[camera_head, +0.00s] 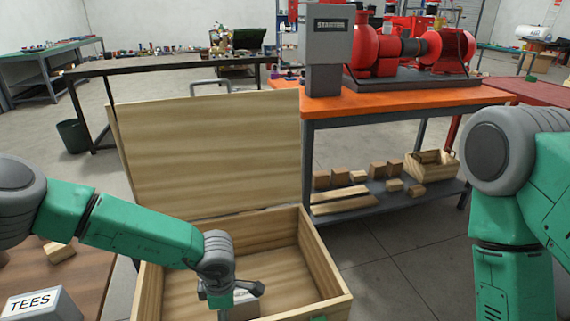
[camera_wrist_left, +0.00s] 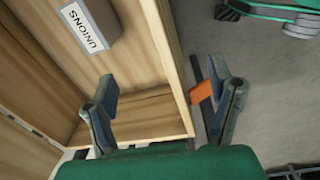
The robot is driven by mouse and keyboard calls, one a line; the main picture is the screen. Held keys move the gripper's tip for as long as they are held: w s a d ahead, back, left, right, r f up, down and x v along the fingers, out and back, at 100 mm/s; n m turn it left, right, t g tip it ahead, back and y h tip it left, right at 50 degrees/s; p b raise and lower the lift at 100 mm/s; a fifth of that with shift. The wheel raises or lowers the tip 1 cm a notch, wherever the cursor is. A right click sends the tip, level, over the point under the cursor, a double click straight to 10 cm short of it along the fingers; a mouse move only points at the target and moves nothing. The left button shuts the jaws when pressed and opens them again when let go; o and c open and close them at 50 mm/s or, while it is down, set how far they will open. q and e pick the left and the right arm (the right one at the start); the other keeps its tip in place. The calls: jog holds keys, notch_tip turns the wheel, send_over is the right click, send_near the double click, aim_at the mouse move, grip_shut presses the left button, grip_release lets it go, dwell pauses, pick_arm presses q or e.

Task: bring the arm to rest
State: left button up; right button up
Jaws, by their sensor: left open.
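My left gripper (camera_head: 232,293) reaches down over the open wooden chest (camera_head: 322,255). In the left wrist view, its two fingers (camera_wrist_left: 161,76) are spread wide, straddling the chest's wall with nothing held between them. A grey box labelled UNIONS (camera_wrist_left: 90,25) lies inside the chest, apart from the fingers. In the head view the gripper partly hides a grey box (camera_head: 243,299). My right arm (camera_head: 512,270) hangs at the right edge of the head view, and its gripper is out of view.
The chest's raised lid (camera_head: 205,150) stands behind my left arm. A grey TEES box (camera_head: 42,304) sits on a brown table at lower left. An orange-topped bench (camera_head: 400,105) bears a red pump; its shelf holds wooden blocks. An orange piece (camera_wrist_left: 202,92) shows beside the chest wall.

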pick_arm(q)
jog(key=s+a+f+m+t, duration=0.3)
jog(key=s+a+f+m, duration=0.1)
jog(key=s+m, duration=0.6)
jog(key=s+a+r+m+g, duration=0.1)
jog(key=s+a+m, duration=0.4)
jog(key=s, duration=0.3)
jog(key=s+a+r+m+g, duration=0.2)
jog(key=s+a+m, duration=0.3)
jog(key=s, duration=0.4)
jog(key=shift+r+m+h+p, duration=0.25)
jog(key=shift+m+h+p, duration=0.05)
jog(key=shift+p, duration=0.05)
